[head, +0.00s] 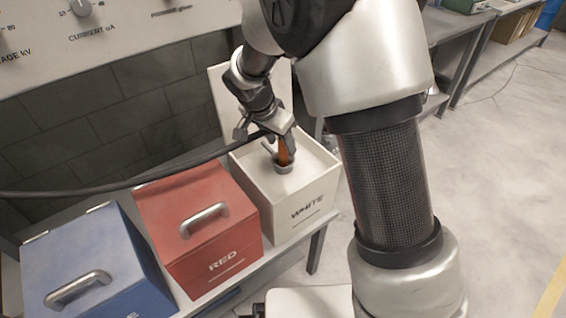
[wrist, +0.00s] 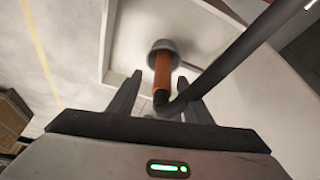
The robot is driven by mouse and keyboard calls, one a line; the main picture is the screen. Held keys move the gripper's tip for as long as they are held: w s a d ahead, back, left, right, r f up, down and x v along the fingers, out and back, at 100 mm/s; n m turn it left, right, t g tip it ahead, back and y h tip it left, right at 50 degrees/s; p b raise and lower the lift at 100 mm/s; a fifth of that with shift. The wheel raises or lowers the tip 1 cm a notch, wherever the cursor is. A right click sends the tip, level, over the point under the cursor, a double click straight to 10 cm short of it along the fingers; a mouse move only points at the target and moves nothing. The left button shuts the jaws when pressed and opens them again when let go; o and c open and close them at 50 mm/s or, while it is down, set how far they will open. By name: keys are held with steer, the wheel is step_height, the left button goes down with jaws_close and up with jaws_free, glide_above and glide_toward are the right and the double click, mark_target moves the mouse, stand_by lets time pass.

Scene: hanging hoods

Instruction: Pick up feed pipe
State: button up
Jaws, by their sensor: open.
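The feed pipe appears as an orange-brown tube (head: 284,152) with a round grey end piece (head: 282,168). It is over the open white box (head: 290,205); I cannot tell whether it rests on anything there. A black hose (head: 130,182) joins it near the gripper and runs off left. In the wrist view the tube (wrist: 162,72) lies between the two fingers of my gripper (wrist: 159,84), with visible gaps on both sides. The hose (wrist: 235,50) bends away to the upper right. My gripper (head: 270,138) is open around the pipe, its fingers partly hidden in the head view.
A closed red box (head: 205,245) and a closed blue box (head: 95,265), both with handles, stand left of the white box on a bench. The white box's raised lid (head: 222,95) is behind my gripper. A brick wall (head: 120,120) is behind the boxes.

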mark_target(283, 150)
steer(key=x, duration=0.2)
steer(key=b+x, duration=0.1)
steer(key=x, duration=0.2)
steer(key=shift+w+a+f, duration=0.15)
steer(key=shift+a, duration=0.05)
steer(key=shift+c, duration=0.2)
jaws_close()
